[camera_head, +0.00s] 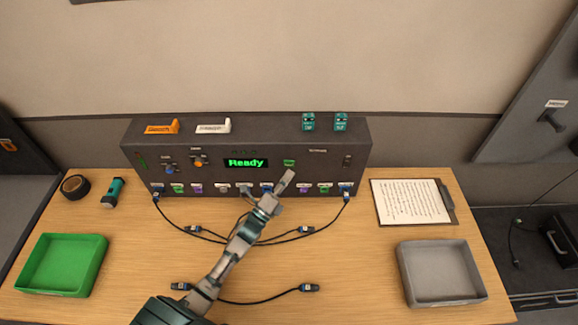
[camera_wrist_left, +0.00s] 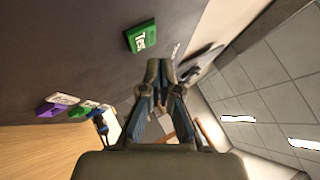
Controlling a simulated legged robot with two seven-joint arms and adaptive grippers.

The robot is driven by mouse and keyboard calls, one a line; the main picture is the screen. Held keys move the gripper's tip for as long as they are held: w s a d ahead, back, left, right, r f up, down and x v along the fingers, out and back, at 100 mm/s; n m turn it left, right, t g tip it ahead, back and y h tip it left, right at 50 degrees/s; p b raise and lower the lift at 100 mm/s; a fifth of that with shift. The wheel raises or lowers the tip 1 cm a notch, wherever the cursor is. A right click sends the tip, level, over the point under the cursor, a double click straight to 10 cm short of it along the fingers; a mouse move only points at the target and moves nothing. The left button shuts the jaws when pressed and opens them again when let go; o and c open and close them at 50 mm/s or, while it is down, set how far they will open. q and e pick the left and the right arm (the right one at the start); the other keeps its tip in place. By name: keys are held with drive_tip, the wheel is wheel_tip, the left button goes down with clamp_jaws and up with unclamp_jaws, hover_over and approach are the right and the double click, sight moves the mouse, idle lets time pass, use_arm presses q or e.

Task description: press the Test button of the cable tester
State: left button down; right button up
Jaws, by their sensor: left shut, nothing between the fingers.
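The cable tester (camera_head: 218,147) is a dark box at the back of the table, and its green display reads "Ready". The green Test button (camera_head: 289,163) is on its front face, right of the display. In the left wrist view, the Test button (camera_wrist_left: 141,38) shows as a green block with its label turned sideways. My left gripper (camera_head: 288,177) is shut and empty, its tip just below the Test button. In the left wrist view, the fingertips (camera_wrist_left: 164,66) are together, below and right of the button; contact cannot be told. My right gripper is not in view.
Coloured ports and plugged cables line the tester's lower front, with loose cable ends (camera_head: 308,288) on the table. A green tray (camera_head: 62,287) is at left, a grey tray (camera_head: 443,302) at right. A clipboard (camera_head: 447,200) lies at the right. Tape (camera_head: 66,187) and a torch (camera_head: 112,192) lie at left.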

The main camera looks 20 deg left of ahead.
use_arm(q)
drive_tip(key=shift+w+a, duration=0.2)
drive_tip(key=shift+w, duration=0.25)
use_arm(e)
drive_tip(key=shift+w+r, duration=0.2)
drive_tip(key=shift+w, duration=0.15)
use_arm(q)
drive_tip(key=shift+w, duration=0.1)
idle(0.8)
drive_tip(key=shift+w+a+r, duration=0.1)
drive_tip(key=shift+w+a, duration=0.05)
drive_tip(key=shift+w, duration=0.1)
drive_tip(key=shift+w+a, duration=0.15)
drive_tip(key=shift+w, duration=0.1)
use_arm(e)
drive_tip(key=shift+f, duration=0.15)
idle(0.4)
use_arm(q)
drive_tip(key=shift+s, duration=0.15)
drive_tip(key=shift+s+d, duration=0.35)
drive_tip(key=shift+s, duration=0.2)
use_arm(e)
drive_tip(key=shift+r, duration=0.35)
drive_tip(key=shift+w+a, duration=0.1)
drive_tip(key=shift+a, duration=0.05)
